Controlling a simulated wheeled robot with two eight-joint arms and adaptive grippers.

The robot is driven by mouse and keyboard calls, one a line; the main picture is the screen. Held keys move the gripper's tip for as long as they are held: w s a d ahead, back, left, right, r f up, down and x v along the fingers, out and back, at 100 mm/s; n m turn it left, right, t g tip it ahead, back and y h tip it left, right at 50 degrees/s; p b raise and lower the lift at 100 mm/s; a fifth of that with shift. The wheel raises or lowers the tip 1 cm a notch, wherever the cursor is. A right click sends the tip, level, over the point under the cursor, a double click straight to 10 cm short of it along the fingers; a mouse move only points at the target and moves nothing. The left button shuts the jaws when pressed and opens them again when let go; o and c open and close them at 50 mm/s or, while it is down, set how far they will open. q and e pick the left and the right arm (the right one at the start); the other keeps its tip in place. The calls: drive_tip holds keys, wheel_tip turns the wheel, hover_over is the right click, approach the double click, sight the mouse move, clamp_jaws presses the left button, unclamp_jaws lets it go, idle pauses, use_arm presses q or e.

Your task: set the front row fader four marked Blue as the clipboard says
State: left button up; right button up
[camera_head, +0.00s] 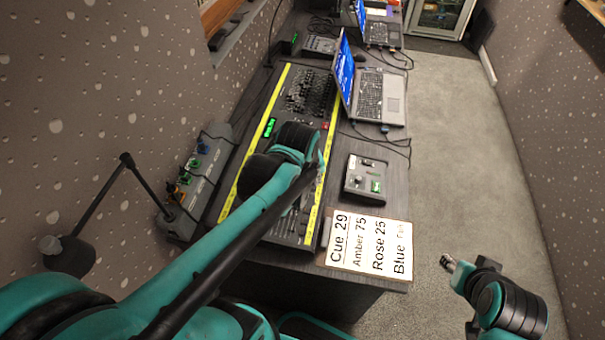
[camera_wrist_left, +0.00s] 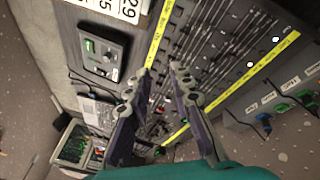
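The lighting desk (camera_head: 296,225) has rows of faders between two yellow label strips. My left arm covers much of the desk in the head view. My left gripper (camera_head: 318,168) is over the desk near the right-hand yellow strip. In the left wrist view the gripper (camera_wrist_left: 160,71) has its two fingers apart, with nothing between them, above the faders (camera_wrist_left: 215,45). The label strip (camera_wrist_left: 158,35) is too small to read, so I cannot tell which fader is Blue. The clipboard (camera_head: 369,243) reads Cue 29, Amber 75, Rose 25, Blue and a small unclear word. My right gripper (camera_head: 448,262) is right of the desk.
A small control box (camera_head: 366,178) stands right of the desk, and it also shows in the left wrist view (camera_wrist_left: 101,52). An open laptop (camera_head: 372,92) is behind it. A socket strip (camera_head: 200,180) runs along the left. Carpeted floor (camera_head: 450,130) is clear at right.

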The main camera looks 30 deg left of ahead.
use_arm(q)
drive_tip(key=w+a+f+n+g+b, duration=0.1)
drive_tip(key=w+a+f+n, duration=0.1)
drive_tip(key=f+n, duration=0.2)
drive_tip(key=w+a+f+n+g+b, duration=0.1)
drive_tip(key=f+n, duration=0.3)
drive_tip(key=f, duration=0.5)
drive_tip(key=w+a+f+n+g+b, duration=0.2)
drive_tip(key=w+a+f+n+b, duration=0.1)
drive_tip(key=f, duration=0.3)
drive_tip(key=shift+w+f+n, duration=0.15)
drive_tip(key=shift+w+n, duration=0.25)
drive_tip(key=shift+w, duration=0.1)
clamp_jaws()
